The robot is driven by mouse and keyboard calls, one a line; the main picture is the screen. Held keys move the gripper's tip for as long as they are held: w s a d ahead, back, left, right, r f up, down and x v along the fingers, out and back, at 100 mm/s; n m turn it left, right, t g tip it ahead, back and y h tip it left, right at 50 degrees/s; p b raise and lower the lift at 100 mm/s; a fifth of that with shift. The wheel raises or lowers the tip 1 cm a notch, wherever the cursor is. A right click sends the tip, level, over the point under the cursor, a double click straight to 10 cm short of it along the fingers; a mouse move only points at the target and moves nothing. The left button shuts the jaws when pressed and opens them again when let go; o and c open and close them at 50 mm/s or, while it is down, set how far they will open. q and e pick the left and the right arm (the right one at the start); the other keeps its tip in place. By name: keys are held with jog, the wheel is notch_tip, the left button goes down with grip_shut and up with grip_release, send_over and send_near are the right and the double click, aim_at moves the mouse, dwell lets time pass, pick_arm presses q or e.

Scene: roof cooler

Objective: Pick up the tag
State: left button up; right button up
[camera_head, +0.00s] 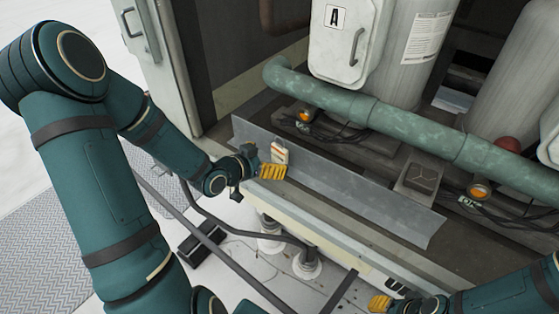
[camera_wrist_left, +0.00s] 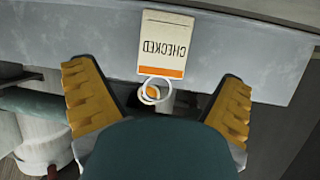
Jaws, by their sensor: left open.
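The tag (camera_wrist_left: 165,45) is a small white card with an orange band and the word CHECKED, upside down in the left wrist view, with a pale ring (camera_wrist_left: 153,92) at its orange end. It rests against the grey metal ledge, and in the head view the tag (camera_head: 280,153) shows just beyond my left gripper (camera_head: 273,172). My left gripper is open, and its yellow fingers also show in the left wrist view (camera_wrist_left: 158,100), one on each side of the ring. The card lies ahead of the fingertips. My right gripper (camera_head: 379,302) is at the bottom edge of the head view, partly cut off.
The grey angled ledge (camera_head: 350,190) runs along the front of the cabinet. A green pipe (camera_head: 400,121) crosses behind it, with cables and orange-topped fittings below. A white door marked A (camera_head: 337,45) and grey cylinders stand behind. Dark rails run below the ledge.

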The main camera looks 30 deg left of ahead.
aim_at(277, 153)
pick_arm(q)
jog(key=x, duration=0.4)
jog(key=shift+w+a+r+b, duration=0.1)
jog(key=shift+w+a+b, duration=0.05)
jog(key=shift+w+b, duration=0.15)
jog(key=shift+c, duration=0.2)
jog(key=c, duration=1.2)
jog(key=shift+r, duration=0.15)
jog(key=shift+c, duration=0.2)
notch_tip(277, 153, up, 18)
jog(key=p, duration=0.6)
